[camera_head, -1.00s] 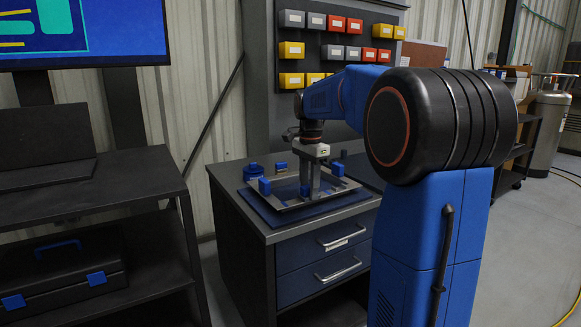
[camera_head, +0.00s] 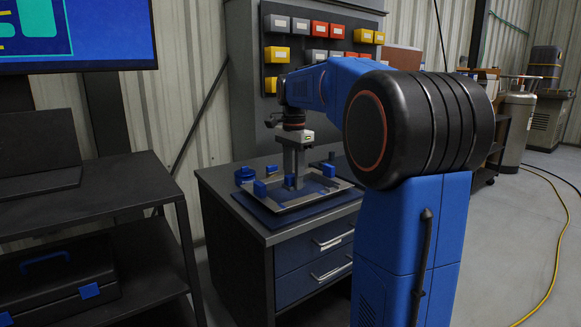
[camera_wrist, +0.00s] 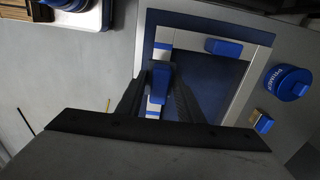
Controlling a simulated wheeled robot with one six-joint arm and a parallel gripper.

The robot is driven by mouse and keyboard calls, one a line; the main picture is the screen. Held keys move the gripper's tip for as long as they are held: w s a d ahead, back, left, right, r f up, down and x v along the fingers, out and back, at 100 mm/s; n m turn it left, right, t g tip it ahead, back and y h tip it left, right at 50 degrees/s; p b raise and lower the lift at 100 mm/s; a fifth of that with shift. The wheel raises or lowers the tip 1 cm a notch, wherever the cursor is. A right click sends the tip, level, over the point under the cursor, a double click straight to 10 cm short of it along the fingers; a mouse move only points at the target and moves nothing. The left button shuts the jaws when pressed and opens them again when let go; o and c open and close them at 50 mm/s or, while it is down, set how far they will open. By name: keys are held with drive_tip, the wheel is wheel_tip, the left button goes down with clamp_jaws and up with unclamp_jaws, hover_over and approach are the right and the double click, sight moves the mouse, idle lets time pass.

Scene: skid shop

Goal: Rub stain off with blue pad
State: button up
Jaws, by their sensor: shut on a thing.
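My gripper (camera_wrist: 158,92) is shut on the blue pad (camera_wrist: 160,80), which shows between its dark fingers in the wrist view. The gripper (camera_head: 293,183) points down over the dark blue panel (camera_wrist: 205,80) inside a pale metal frame (camera_wrist: 265,38). In the wrist view it is near the frame's left bar. The fingers hide part of the panel, and I cannot tell whether the pad touches it. I cannot make out a stain. The frame also shows in the head view (camera_head: 283,207), lying on the workbench.
A blue block (camera_wrist: 223,47) sits on the frame's bar. A round blue tin (camera_wrist: 288,83) and a small tan-and-blue block (camera_wrist: 263,123) stand right of the frame in the wrist view. Coloured bins (camera_head: 277,54) hang behind the bench (camera_head: 262,228). A dark shelf (camera_head: 85,185) stands left.

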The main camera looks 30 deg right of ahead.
drive_tip(key=shift+r, duration=1.55)
